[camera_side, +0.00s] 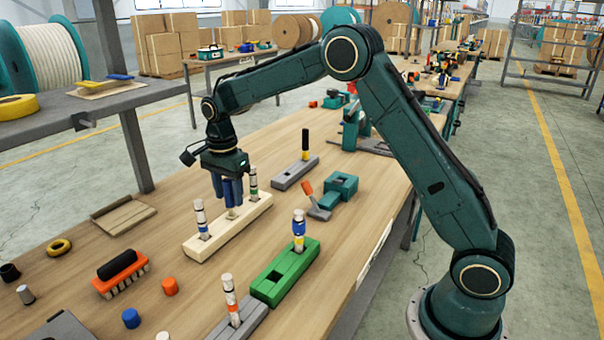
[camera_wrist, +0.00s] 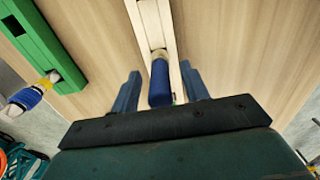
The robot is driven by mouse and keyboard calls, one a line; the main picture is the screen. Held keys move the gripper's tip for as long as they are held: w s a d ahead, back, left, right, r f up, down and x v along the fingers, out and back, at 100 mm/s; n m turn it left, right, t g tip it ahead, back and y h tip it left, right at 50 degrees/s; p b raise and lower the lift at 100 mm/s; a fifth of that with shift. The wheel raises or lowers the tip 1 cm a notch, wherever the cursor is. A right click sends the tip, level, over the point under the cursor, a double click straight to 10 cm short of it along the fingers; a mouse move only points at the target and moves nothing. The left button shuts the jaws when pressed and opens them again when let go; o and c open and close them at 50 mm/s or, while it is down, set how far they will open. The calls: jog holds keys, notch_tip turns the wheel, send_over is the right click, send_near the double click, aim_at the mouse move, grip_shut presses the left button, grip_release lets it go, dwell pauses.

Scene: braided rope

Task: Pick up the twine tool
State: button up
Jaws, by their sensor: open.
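A pale wooden block (camera_side: 212,242) stands on the bench with several upright tools in it. My gripper (camera_side: 228,194) is lowered over its middle, fingers pointing down. In the wrist view, a tool with a blue cylindrical handle and a pale collar (camera_wrist: 160,82) stands between my two open blue fingers (camera_wrist: 160,84), with gaps on both sides. In the side view the fingers largely hide this tool. No label shows which is the twine tool.
A green block (camera_side: 270,280) holds a blue-and-yellow-banded tool (camera_side: 298,228). A grey block (camera_side: 295,172) holds a black-handled tool (camera_side: 305,144). An orange-banded tool (camera_side: 231,298) stands at the front. An orange brush (camera_side: 121,272) lies left. Bare bench separates the wooden and green blocks.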

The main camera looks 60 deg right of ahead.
jog(key=shift+f, duration=0.25)
jog(key=shift+c, duration=0.3)
grip_shut()
jog(key=shift+r, duration=0.1)
notch_tip(320, 180, up, 20)
dwell(0.8)
dwell(0.5)
